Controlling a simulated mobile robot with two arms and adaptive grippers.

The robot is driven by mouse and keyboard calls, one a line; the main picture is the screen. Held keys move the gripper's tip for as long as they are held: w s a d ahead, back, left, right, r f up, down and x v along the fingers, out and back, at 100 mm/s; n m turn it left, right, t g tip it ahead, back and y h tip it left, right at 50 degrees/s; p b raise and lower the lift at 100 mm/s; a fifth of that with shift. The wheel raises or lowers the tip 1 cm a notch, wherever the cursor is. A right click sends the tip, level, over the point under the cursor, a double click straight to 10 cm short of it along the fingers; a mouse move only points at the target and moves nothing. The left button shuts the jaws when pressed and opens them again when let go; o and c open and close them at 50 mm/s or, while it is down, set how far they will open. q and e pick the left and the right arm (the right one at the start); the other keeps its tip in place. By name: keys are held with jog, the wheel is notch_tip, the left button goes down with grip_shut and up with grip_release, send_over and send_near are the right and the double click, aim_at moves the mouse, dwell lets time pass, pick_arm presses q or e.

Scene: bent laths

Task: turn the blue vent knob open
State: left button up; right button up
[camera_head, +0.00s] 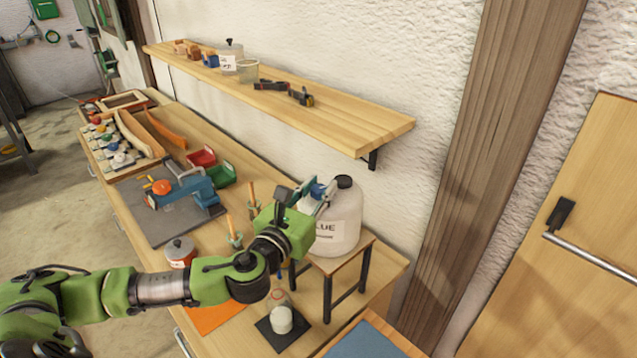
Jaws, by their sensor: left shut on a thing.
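A white glue jug (338,222) with a black cap (344,182) and a "GLUE" label stands upright on a small wooden stand with black legs. The blue vent knob (318,189) shows at the jug's upper left, next to the cap. My left gripper (322,198) reaches in from the left at the jug's top and is shut on the blue knob. Its fingers partly hide the knob, so I cannot tell how far it is turned. My right gripper is not in view.
Below the stand's front, a small white container (282,318) sits on a dark mat. A lidded tin (180,252) stands left, beyond my left arm. A blue-and-orange tool (182,187) lies on a grey mat. A wall shelf (340,118) runs above the bench, behind the jug.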

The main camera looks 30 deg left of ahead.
pick_arm(q)
jog(key=n+y, duration=0.1)
jog(key=y, duration=0.1)
jog(key=n+y, duration=0.1)
jog(key=shift+d+n+g+y, duration=0.15)
jog(key=shift+n+g+y, duration=0.15)
jog(key=shift+y, duration=0.1)
jog(key=shift+n+g+y, duration=0.5)
jog(key=shift+n+y, duration=0.5)
jog(key=shift+y, duration=0.9)
jog(key=o, duration=1.1)
jog(key=v, duration=1.1)
jog(key=shift+s+d+r, duration=0.1)
jog(key=shift+s+r, duration=0.05)
jog(key=shift+s, duration=0.3)
